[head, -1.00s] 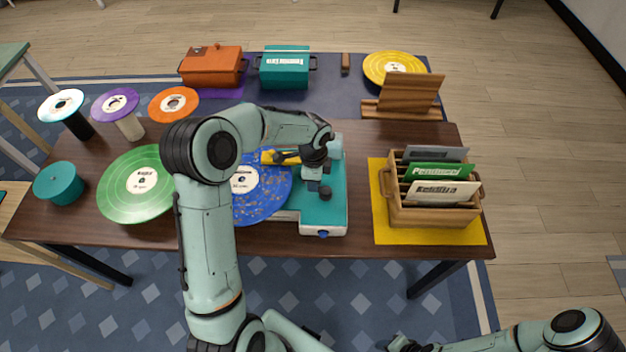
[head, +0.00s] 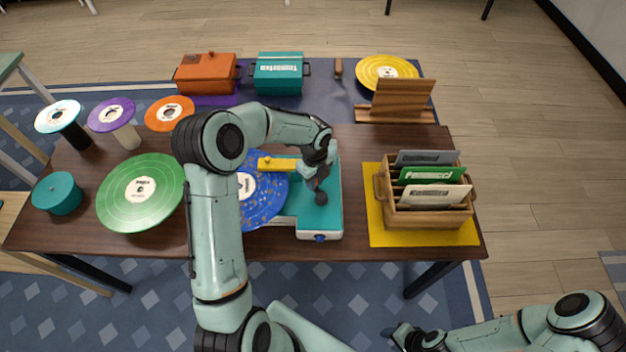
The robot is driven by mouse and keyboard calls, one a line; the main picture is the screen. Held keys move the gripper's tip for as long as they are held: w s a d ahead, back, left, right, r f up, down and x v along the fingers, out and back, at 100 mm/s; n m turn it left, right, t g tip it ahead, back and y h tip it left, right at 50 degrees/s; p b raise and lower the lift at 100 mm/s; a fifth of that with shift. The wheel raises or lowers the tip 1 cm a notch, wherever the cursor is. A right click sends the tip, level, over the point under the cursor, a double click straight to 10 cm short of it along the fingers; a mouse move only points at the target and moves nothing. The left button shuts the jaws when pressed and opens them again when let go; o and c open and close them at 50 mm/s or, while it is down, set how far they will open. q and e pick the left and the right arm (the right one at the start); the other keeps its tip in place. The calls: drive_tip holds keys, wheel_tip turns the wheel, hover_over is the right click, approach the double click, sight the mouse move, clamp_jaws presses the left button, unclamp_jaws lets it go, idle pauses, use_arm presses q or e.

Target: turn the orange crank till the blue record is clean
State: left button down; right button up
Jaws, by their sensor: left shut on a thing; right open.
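The blue record (head: 262,203) lies flat on the turquoise record machine (head: 327,218), partly hidden behind my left arm. Orange-brown specks show on its visible part. A yellow bar (head: 277,164) reaches over its far side. My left gripper (head: 317,184) is low over the machine's deck, right of the record, shut on what appears to be the orange crank. The crank is almost wholly hidden by the gripper; only a small reddish bit shows. My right gripper (head: 405,336) is open and empty at the bottom edge, away from the table.
A green record (head: 141,210) and a teal round pot (head: 57,194) lie left. A wooden crate (head: 425,216) of sleeves stands right on a yellow mat (head: 374,220). Orange (head: 206,75) and turquoise (head: 278,76) boxes, a yellow record (head: 387,67) and a wooden stand (head: 402,100) are behind.

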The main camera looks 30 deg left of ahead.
use_arm(q)
drive_tip(key=shift+w, duration=0.1)
idle(0.5)
drive_tip(key=c, duration=1)
unclamp_jaws()
drive_tip(key=shift+r, duration=0.15)
wheel_tip(320, 180, up, 13)
drive_tip(key=shift+r, duration=0.1)
